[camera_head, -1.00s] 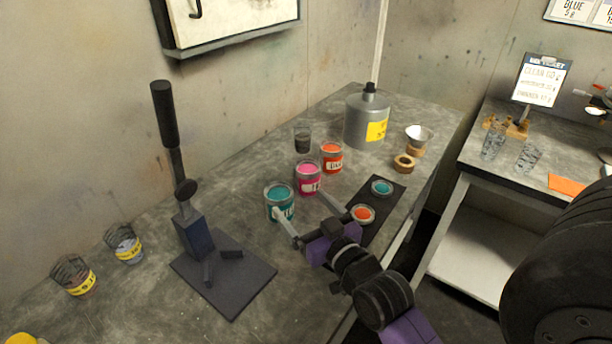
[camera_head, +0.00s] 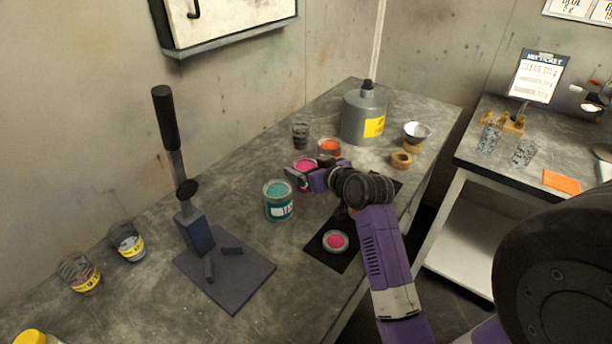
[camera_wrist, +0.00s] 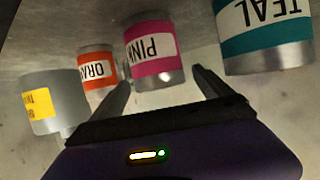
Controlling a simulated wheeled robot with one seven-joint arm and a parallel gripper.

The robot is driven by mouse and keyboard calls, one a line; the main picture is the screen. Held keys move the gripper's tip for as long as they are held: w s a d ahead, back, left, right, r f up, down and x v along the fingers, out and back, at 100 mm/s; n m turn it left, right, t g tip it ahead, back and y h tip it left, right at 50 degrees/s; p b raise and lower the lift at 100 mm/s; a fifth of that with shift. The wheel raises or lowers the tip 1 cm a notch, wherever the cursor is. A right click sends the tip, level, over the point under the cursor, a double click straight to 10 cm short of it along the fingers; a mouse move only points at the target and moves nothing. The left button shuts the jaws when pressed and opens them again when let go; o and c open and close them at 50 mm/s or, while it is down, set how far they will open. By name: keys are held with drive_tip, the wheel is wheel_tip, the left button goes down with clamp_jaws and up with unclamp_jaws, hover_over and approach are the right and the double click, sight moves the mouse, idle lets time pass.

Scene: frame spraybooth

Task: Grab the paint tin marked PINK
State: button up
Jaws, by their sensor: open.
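The pink paint tin (camera_head: 304,167) stands on the grey bench between the teal and orange tins, partly covered by my gripper in the head view. In the wrist view the pink tin (camera_wrist: 153,50) appears upside down, with PINK on its white label. My gripper (camera_wrist: 163,82) is open, with one finger on each side of the pink tin in that view. Whether the fingers touch it I cannot tell. The teal tin (camera_head: 279,200) is close by, and in the wrist view the teal tin (camera_wrist: 265,35) is just beyond the right finger. The orange tin (camera_head: 329,147) stands behind.
A grey metal can (camera_head: 363,118) and a dark cup (camera_head: 300,135) stand farther back. A black mat (camera_head: 322,256) with a pink-topped disc (camera_head: 335,241) lies in front. A press stand (camera_head: 225,275) is at left. A wooden ring (camera_head: 401,160) is right of the tins.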

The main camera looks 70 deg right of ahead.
sight(303, 162)
drive_tip(key=shift+p+x, duration=0.3)
drive_tip(key=shift+x, duration=1.85)
drive_tip(key=shift+r, duration=0.1)
drive_tip(key=c, duration=1.8)
drive_tip(key=shift+r, duration=0.1)
drive_tip(key=shift+c, duration=0.5)
drive_tip(key=shift+r, duration=0.1)
